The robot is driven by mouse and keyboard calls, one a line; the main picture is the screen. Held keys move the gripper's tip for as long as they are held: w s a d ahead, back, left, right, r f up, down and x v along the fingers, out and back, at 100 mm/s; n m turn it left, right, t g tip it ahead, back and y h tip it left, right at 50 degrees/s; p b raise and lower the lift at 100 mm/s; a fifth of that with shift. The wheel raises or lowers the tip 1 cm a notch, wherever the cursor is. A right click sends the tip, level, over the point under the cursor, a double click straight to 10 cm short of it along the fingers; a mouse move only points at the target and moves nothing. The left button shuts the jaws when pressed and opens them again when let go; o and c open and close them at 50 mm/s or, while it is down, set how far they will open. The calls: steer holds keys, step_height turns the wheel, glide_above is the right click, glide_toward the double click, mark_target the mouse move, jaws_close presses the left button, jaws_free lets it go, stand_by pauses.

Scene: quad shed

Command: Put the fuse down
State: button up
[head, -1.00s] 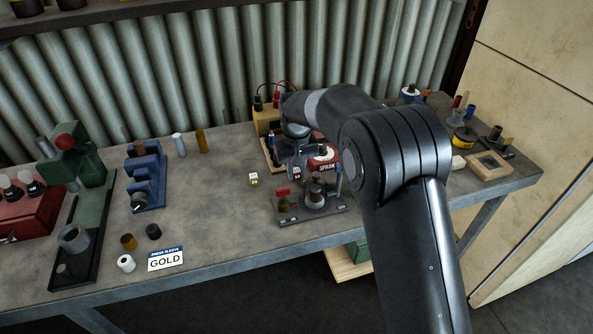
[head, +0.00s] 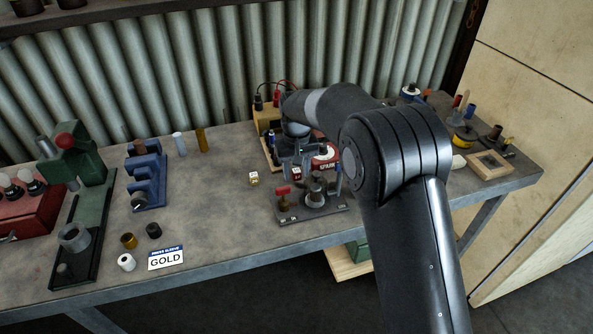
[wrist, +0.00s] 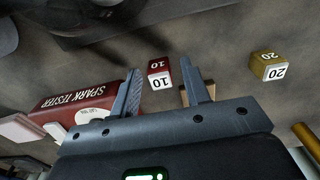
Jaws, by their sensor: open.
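A small red cube fuse (wrist: 159,74) with a white face marked 10 sits between and just beyond my open fingertips in the wrist view. It appears to rest on the grey bench, with a gap to the right finger. In the head view this fuse (head: 297,173) shows by my gripper (head: 298,160), behind the dark fixture. My gripper (wrist: 160,68) is open and holds nothing. A gold cube fuse (wrist: 269,66) marked 20 stands apart on the bench, to the right in the wrist view and left of my gripper in the head view (head: 253,180).
The red spark tester (wrist: 75,108) lies close on the left in the wrist view. The dark fixture with posts and a red lever (head: 312,205) stands in front of my gripper. A blue stepped rack (head: 148,180) and green press (head: 88,175) stand left. Bench between is mostly clear.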

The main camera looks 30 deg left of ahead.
mark_target(297, 170)
step_height(297, 170, up, 12)
steer(key=f, duration=0.1)
steer(key=d+r+m+t, duration=0.1)
steer(key=d+r, duration=0.3)
steer(key=d, duration=0.3)
steer(key=d+r+m, duration=0.1)
steer(key=d+r, duration=0.4)
steer(key=d, duration=0.2)
steer(key=s+d+r+m+t, duration=0.1)
steer(key=s+d, duration=0.5)
steer(key=d, duration=0.6)
steer(key=s+d+r+m+t, duration=0.2)
steer(key=s+d, duration=0.5)
steer(key=d, duration=0.6)
steer(key=shift+d+r+m+y, duration=0.2)
steer(key=shift+r+m+y, duration=0.15)
steer(key=shift+m, duration=0.35)
steer(key=shift+o, duration=0.3)
steer(key=s+d+f+m, duration=0.1)
steer(key=s+d+f, duration=0.1)
steer(key=s, duration=0.3)
steer(key=s+d+f+m+t, duration=0.1)
steer(key=s+d+f, duration=0.2)
steer(key=s+d, duration=0.2)
steer(key=shift+s+d+f+m+t, duration=0.25)
steer(key=shift+s+d+m+t, duration=0.05)
steer(key=shift+s, duration=0.05)
